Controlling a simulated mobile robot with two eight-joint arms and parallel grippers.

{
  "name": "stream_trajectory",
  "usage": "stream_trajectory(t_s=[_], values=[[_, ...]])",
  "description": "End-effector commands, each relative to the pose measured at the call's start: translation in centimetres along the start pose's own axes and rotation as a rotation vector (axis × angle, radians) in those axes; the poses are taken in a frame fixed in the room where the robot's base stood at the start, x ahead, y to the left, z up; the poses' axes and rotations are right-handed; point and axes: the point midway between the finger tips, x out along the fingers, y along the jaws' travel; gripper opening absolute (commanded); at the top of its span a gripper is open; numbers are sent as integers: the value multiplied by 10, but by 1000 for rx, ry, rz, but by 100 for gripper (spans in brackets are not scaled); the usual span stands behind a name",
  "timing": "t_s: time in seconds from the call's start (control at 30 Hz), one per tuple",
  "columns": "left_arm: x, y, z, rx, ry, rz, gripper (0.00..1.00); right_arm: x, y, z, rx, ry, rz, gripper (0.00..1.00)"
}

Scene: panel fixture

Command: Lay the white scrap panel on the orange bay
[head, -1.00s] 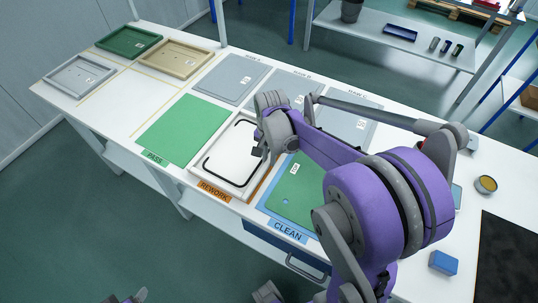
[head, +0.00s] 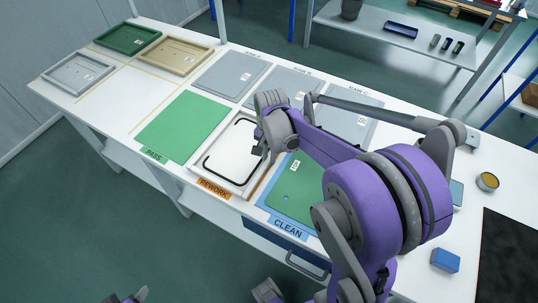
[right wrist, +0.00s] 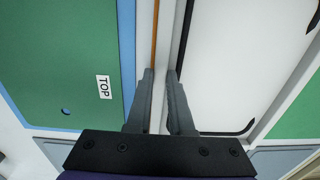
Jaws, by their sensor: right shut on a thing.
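The white scrap panel (head: 231,156), a shallow white tray shape with a black line along its inner edge, lies over the orange bay, whose REWORK label (head: 214,189) shows at the front. A thin orange strip (right wrist: 155,30) of the bay shows along one panel side in the right wrist view. My right gripper (head: 262,149) is at the panel's right side in the head view. In the right wrist view its fingers (right wrist: 160,88) are shut on the panel's white rim. Whether the panel's underside touches the bay is hidden.
The green PASS bay (head: 182,127) is left of the panel. The blue CLEAN bay (head: 262,212) with a green panel (head: 288,200) is right. Grey panels (head: 230,76) lie behind. A blue block (head: 445,260) and a round tin (head: 487,181) are at the right.

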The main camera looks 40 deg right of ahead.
Motion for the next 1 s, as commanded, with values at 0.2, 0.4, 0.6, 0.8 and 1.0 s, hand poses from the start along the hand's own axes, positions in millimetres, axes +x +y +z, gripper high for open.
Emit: stream_trajectory(t_s=[0.2,0.4,0.6,0.8,1.0], values=[[2,0,1,0,-1,0,72,2,0,0,0,0,-1,34],[2,0,1,0,-1,0,72,2,0,0,0,0,0,55],[1,0,1,0,-1,0,72,2,0,0,0,0,0,55],[-1,0,-1,0,0,0,72,-18,0,0,0,0,0,55],[-5,0,-4,0,3,0,72,-60,0,0,0,0,0,55]])
